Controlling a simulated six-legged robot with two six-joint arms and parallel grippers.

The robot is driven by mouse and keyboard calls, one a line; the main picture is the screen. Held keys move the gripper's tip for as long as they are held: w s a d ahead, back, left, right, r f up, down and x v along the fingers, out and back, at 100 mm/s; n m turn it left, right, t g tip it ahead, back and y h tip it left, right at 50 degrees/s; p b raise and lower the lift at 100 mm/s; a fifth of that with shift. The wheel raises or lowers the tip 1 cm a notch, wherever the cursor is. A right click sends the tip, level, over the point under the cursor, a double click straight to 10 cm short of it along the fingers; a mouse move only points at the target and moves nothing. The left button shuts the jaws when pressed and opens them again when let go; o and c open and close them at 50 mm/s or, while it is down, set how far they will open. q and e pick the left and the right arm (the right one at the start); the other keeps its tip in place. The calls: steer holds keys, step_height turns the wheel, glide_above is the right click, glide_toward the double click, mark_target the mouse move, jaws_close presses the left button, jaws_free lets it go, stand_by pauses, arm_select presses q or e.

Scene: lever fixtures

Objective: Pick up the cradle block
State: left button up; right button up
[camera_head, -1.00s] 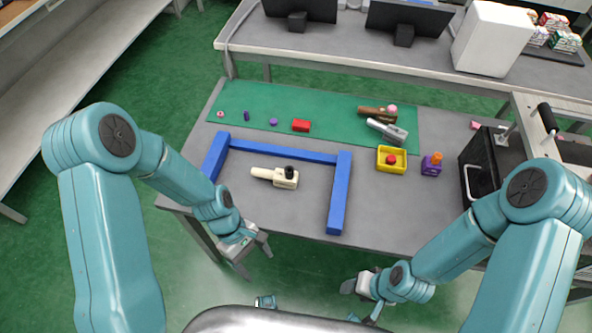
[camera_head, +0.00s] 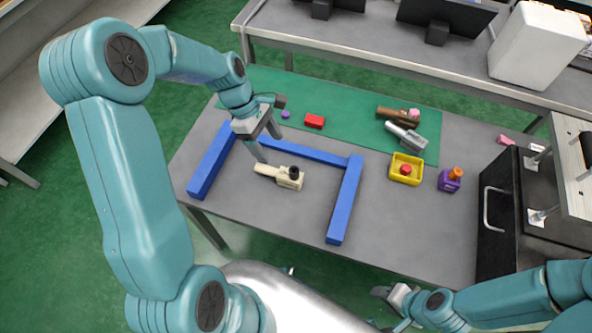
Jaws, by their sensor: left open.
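No part is labelled, so I cannot tell for certain which one is the cradle block. A cream block with a handle and a black knob (camera_head: 288,176) lies on the grey table inside a blue three-sided frame (camera_head: 345,199). My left gripper (camera_head: 268,147) is open and empty, pointing down just above and behind the cream block's handle, near the frame's back bar. A grey block with a handle (camera_head: 408,137) and a brown one (camera_head: 392,115) lie on the green mat. My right gripper (camera_head: 392,303) is low at the table's front edge, and its jaws are unclear.
A yellow tray with a red knob (camera_head: 405,169) and a purple block with an orange top (camera_head: 450,180) stand right of the frame. A red block (camera_head: 315,121) is on the mat (camera_head: 350,110). A black box (camera_head: 503,215) blocks the right side.

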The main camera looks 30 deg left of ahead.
arm_select(q)
steer(key=a, duration=0.2)
steer(key=b, duration=0.1)
glide_toward(282, 172)
steer(key=shift+n+t, duration=0.3)
steer(key=x, duration=0.4)
steer(key=shift+s+f, duration=0.2)
steer(key=shift+f, duration=0.25)
steer(key=shift+x, duration=3.15)
steer(key=shift+d+r, duration=0.1)
steer(key=shift+d, duration=0.1)
steer(key=c, duration=1.1)
